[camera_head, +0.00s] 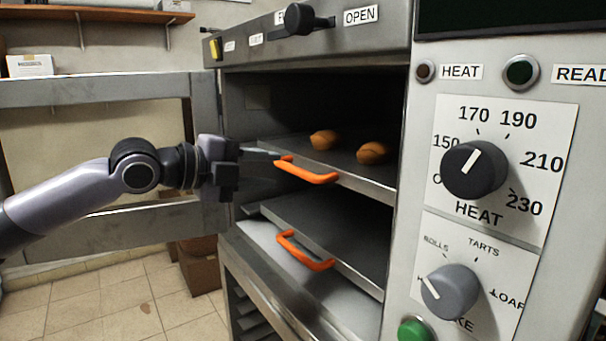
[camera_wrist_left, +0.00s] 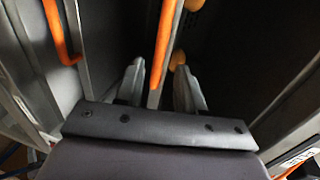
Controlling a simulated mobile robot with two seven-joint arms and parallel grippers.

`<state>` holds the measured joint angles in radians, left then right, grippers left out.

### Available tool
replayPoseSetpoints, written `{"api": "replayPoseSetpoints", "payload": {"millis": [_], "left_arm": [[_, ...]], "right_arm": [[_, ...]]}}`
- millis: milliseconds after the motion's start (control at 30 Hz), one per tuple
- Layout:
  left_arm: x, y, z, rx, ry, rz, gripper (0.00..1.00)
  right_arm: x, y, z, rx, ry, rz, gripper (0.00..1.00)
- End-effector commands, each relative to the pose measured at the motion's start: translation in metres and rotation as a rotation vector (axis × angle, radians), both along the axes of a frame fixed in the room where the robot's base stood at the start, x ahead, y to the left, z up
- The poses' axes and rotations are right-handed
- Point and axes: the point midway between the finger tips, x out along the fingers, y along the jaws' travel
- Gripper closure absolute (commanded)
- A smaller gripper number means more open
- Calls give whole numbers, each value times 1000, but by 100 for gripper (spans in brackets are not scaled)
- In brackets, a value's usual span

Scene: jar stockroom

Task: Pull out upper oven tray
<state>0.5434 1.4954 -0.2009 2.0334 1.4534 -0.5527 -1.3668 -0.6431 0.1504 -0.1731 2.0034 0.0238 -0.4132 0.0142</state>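The upper oven tray (camera_head: 343,166) is a dark metal sheet inside the open oven, with brown rolls (camera_head: 373,152) on it. Its orange handle (camera_head: 308,174) sticks out at the front. My left gripper (camera_head: 262,153) is level with the tray, at the left end of this handle. In the left wrist view my gripper (camera_wrist_left: 159,88) has its two fingers apart, one on each side of the line of the upper handle (camera_wrist_left: 163,42). The fingers do not appear closed on it; exact contact cannot be told. My right gripper is not in view.
A lower tray (camera_head: 335,236) with its own orange handle (camera_head: 304,254) sits below. The oven door (camera_head: 90,90) stands open at the left, behind my left arm. The control panel with knobs (camera_head: 474,170) is at the right. Brown boxes (camera_head: 200,270) stand on the floor.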

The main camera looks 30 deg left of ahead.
Motion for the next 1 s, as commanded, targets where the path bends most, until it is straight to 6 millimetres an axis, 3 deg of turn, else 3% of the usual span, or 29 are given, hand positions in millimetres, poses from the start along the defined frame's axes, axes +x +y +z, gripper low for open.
{"api": "replayPoseSetpoints", "payload": {"millis": [700,1000], "left_arm": [[53,-22,-10,-6,0,-1,62],[64,-26,-15,-1,3,-1,62]], "right_arm": [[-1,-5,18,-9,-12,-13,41],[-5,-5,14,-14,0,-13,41]]}}
